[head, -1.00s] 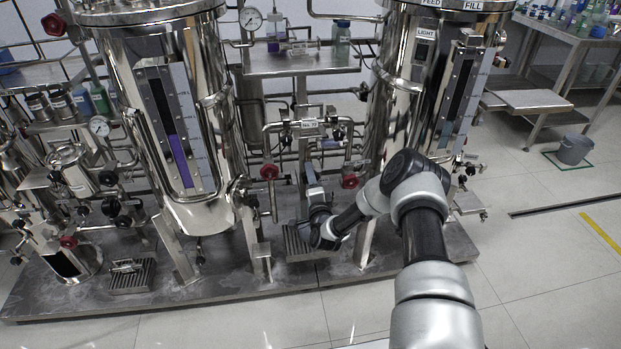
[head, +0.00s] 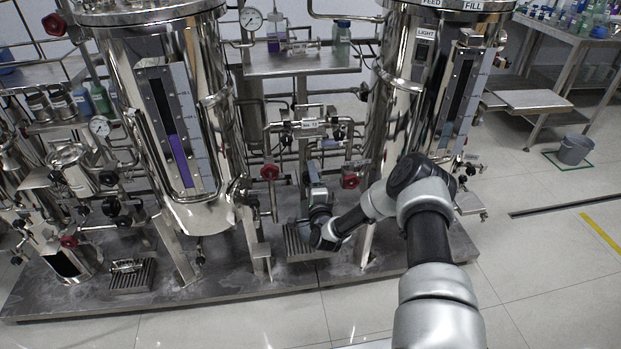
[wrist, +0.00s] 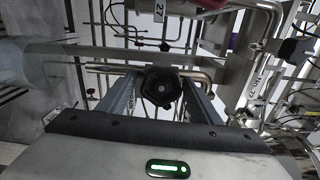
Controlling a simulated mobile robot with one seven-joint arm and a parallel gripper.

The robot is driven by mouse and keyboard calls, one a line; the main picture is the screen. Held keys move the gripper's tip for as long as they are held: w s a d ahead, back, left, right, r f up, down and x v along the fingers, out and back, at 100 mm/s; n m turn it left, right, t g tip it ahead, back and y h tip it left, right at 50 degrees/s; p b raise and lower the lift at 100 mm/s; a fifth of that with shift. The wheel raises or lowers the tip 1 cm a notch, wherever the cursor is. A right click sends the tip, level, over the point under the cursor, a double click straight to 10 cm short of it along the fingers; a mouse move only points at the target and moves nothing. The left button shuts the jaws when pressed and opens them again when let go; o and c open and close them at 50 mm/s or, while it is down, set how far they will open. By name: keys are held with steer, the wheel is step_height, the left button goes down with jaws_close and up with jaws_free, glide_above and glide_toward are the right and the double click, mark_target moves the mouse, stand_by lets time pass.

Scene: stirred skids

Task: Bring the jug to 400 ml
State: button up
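My gripper (wrist: 160,85) has its two fingers on either side of a black round knob (wrist: 161,88) in the wrist view. The fingers stand close to the knob's sides, and I cannot tell whether they press on it. In the head view my gripper (head: 318,192) is low between the two steel tanks, partly hidden by my wrist. A pale, see-through shape (wrist: 32,65) at the left of the wrist view may be the jug, but its level and marks cannot be read.
The left tank (head: 190,215) has a sight gauge with purple liquid (head: 180,160). The right tank (head: 395,120) stands behind my arm. Pipes and red handwheels (head: 270,172) crowd around my gripper. A grated drip tray (head: 298,243) lies below. Open floor is in front.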

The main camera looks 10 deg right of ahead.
steer(key=shift+r, duration=0.1)
steer(key=s+p, duration=0.3)
steer(key=s, duration=1.4)
steer(key=shift+s+p, duration=0.25)
steer(key=shift+p, duration=0.15)
steer(key=shift+w, duration=0.1)
